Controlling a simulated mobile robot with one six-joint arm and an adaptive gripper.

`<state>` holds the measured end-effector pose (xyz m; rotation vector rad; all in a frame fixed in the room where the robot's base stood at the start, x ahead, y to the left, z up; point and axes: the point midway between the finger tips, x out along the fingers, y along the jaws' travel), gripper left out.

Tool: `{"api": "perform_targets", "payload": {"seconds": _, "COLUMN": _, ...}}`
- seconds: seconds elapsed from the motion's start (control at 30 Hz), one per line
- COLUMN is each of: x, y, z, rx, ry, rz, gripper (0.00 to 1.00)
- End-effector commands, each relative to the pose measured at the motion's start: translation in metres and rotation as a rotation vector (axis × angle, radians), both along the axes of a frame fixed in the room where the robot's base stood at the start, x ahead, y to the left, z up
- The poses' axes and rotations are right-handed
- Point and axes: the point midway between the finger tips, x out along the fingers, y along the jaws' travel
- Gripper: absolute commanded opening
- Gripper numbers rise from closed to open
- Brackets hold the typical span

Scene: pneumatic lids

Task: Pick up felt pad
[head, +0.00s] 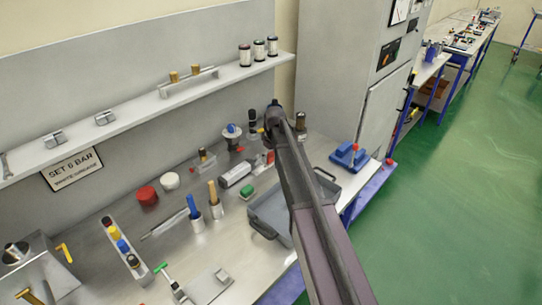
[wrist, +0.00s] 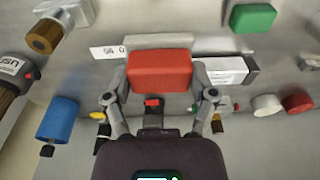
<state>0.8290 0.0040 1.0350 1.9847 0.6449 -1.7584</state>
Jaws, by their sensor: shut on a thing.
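A red block with rounded edges (wrist: 160,71), which I take to be the felt pad, sits between the two fingers of my gripper (wrist: 160,84) in the wrist view. The fingers touch its left and right sides, so my gripper is shut on it. In the head view my arm hides most of the gripper; a small red patch (head: 270,157) beside the arm looks like the same block. I cannot tell whether the block is clear of the surface below.
A white box with a black end (wrist: 223,71) lies close to the right finger. A green block (head: 246,191) lies near the grey tray (head: 268,229). Red (head: 147,195) and white (head: 170,181) round pieces stand further left. A shelf (head: 134,117) runs above the bench.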

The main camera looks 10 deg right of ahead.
Motion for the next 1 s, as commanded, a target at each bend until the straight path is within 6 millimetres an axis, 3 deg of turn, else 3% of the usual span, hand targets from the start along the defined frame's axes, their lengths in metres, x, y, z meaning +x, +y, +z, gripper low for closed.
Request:
{"api": "perform_targets", "payload": {"seconds": 0.53, "x": 0.0, "y": 0.0, "z": 0.0002, "rx": 0.0, "ry": 0.0, "rz": 0.0, "gripper": 0.19}}
{"api": "perform_targets", "payload": {"seconds": 0.57, "x": 0.0, "y": 0.0, "z": 0.0002, "rx": 0.0, "ry": 0.0, "rz": 0.0, "gripper": 0.67}}
{"api": "perform_targets", "payload": {"seconds": 0.67, "x": 0.0, "y": 0.0, "z": 0.0002, "rx": 0.0, "ry": 0.0, "rz": 0.0, "gripper": 0.37}}
{"api": "perform_targets", "payload": {"seconds": 1.0, "x": 0.0, "y": 0.0, "z": 0.0002, "rx": 0.0, "ry": 0.0, "rz": 0.0, "gripper": 0.35}}
